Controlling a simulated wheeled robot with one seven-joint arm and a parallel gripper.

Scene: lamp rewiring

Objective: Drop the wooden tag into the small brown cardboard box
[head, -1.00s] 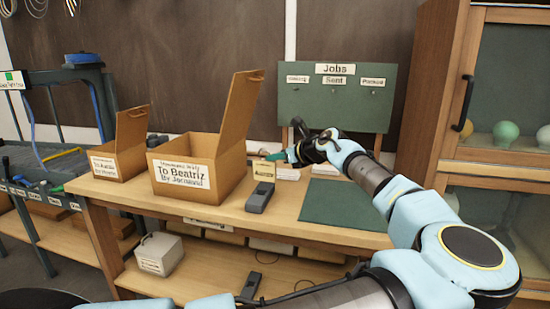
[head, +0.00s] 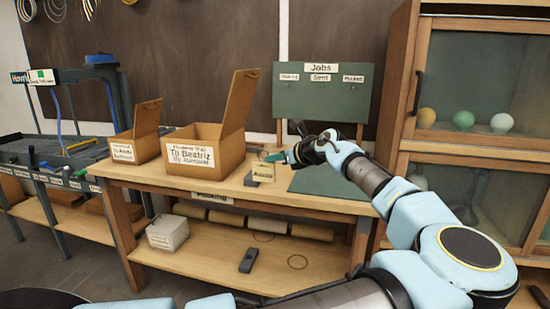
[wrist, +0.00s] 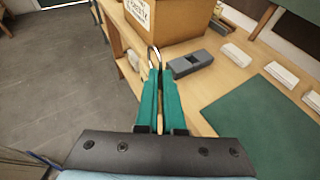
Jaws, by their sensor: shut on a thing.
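My gripper (wrist: 158,80) has teal fingers shut on the wooden tag (head: 263,168). The tag hangs in front of the fingertips in the head view, with dark lettering on its face. In the wrist view a thin wire loop sticks out past the fingertips, and the tag shows only as a pale strip. The small brown cardboard box (head: 148,149) stands open at the left end of the workbench, its lid flap upright and a white label on its front. My gripper is well to its right. The inside of the box is hidden.
A larger open box labelled "To Beatriz" (head: 229,157) stands between my gripper and the small box, its tall flap raised. A grey block (wrist: 190,64) and a green mat (wrist: 255,120) lie on the workbench (head: 300,200). A green board (head: 320,101) stands behind.

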